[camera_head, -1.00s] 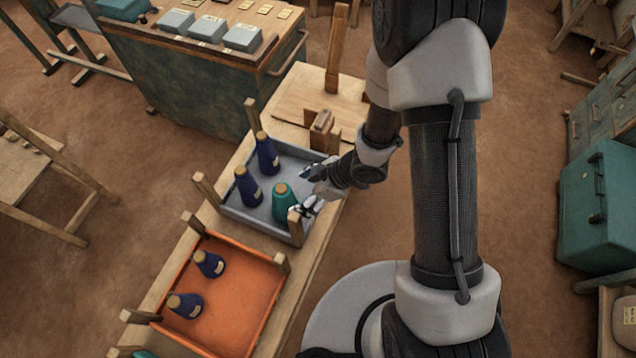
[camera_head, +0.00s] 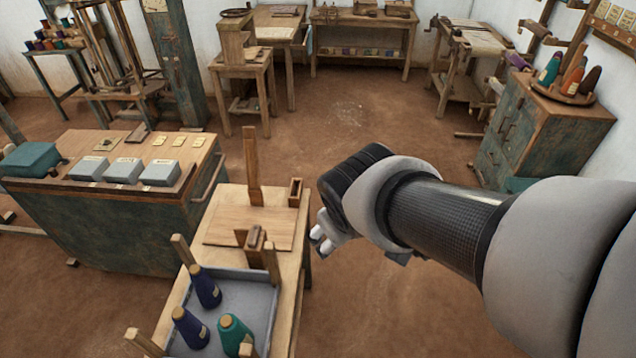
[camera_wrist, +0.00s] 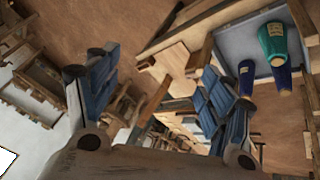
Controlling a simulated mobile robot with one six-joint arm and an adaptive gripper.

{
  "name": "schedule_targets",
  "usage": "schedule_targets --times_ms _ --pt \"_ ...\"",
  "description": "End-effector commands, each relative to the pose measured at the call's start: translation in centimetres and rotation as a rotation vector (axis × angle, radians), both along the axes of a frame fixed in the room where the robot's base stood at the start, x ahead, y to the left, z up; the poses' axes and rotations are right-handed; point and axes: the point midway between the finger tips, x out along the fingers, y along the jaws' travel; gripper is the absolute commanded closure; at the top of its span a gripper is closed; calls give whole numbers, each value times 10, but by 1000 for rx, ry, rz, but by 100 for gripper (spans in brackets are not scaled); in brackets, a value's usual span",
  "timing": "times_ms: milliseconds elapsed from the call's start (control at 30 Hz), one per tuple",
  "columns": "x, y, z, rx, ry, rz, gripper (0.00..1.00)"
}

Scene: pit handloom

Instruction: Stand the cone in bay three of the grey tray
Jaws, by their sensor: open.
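The grey tray (camera_head: 247,293) is on the bench at the lower middle of the head view, its near part cut off. In it stand a teal cone (camera_head: 234,333) at the right and two navy cones (camera_head: 206,288) (camera_head: 189,327) at the left. I cannot make out bay numbers. The wrist view shows the tray (camera_wrist: 238,48) at upper right, with the teal cone (camera_wrist: 274,43) and navy cones (camera_wrist: 246,77) (camera_wrist: 282,78). My gripper (camera_head: 322,240) is open and empty, raised beyond the tray's far right corner, apart from all cones. Its spread fingers show in the wrist view (camera_wrist: 157,85).
Wooden posts (camera_head: 181,250) rise at the tray's corners. Behind it lie a flat board (camera_head: 235,228) with an upright bar (camera_head: 252,165) and a small open box (camera_head: 296,192). A cabinet (camera_head: 110,215) with grey boxes stands left.

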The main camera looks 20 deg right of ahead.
Motion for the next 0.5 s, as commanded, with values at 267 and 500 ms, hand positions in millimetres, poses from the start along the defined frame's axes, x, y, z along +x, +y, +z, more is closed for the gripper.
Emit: schedule_targets --times_ms 267,500 --pt "-96 19 37 219 32 -207 26" --pt "-118 30 41 279 52 -232 26"
